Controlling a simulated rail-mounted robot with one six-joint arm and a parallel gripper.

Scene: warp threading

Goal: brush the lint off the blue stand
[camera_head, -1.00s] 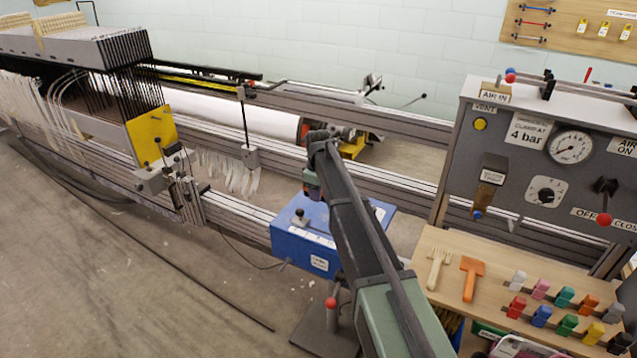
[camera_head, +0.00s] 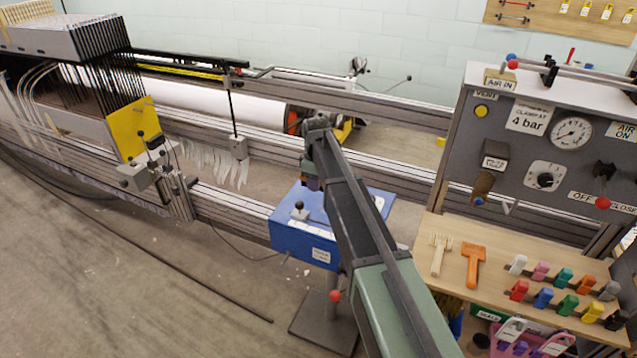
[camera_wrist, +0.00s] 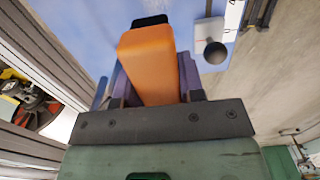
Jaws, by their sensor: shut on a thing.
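The blue stand (camera_head: 303,239) is a box with a black knob on top, standing beside the rails in the middle of the head view. Its blue top (camera_wrist: 205,12) fills the upper part of the wrist view. My gripper (camera_wrist: 152,82) is shut on an orange brush (camera_wrist: 148,52) with a dark end, which points at the blue top. I cannot tell whether the dark end touches it. Faint pale lint (camera_wrist: 176,14) shows on the blue surface beside the dark end.
A black knob (camera_wrist: 215,51) rises from the stand close to the brush. A wooden shelf (camera_head: 455,276) holds a fork-like tool, an orange tool (camera_head: 475,264) and several coloured clips. A grey air panel (camera_head: 540,150) stands at the right. Rails and a yellow plate (camera_head: 130,130) lie left.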

